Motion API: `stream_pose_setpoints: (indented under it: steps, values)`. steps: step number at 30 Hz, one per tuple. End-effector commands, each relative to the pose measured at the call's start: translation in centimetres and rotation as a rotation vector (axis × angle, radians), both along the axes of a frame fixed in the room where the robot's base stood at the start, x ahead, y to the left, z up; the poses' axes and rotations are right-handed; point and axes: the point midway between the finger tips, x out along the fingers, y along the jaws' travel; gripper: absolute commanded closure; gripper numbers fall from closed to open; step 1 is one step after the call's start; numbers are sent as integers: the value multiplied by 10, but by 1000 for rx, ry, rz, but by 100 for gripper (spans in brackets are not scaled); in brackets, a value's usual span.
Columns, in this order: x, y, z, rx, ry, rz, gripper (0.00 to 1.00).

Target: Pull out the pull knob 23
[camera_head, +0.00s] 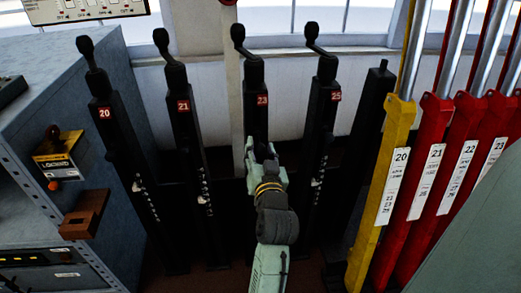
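The black post labelled 23 (256,105) stands upright in the middle of a row of similar posts. A crank with a round black knob (238,33) tops it.
Post 21 (185,125) stands to the left and post 25 (322,120) close to the right. Post 20 (112,120) is farther left, beside a grey cabinet (45,90). A yellow lever (390,150) and several red levers (425,170) fill the right side.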

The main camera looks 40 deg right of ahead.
Motion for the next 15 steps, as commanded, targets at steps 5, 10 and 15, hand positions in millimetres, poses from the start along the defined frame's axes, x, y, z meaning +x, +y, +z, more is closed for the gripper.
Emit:
stream_pose_setpoints:
  steps: [5, 10, 15]
  values:
    - [0, 0, 0, 0, 0, 1, 56]
    - [-1, 1, 0, 0, 0, 0, 56]
    - [-18, 11, -1, 1, -1, 0, 56]
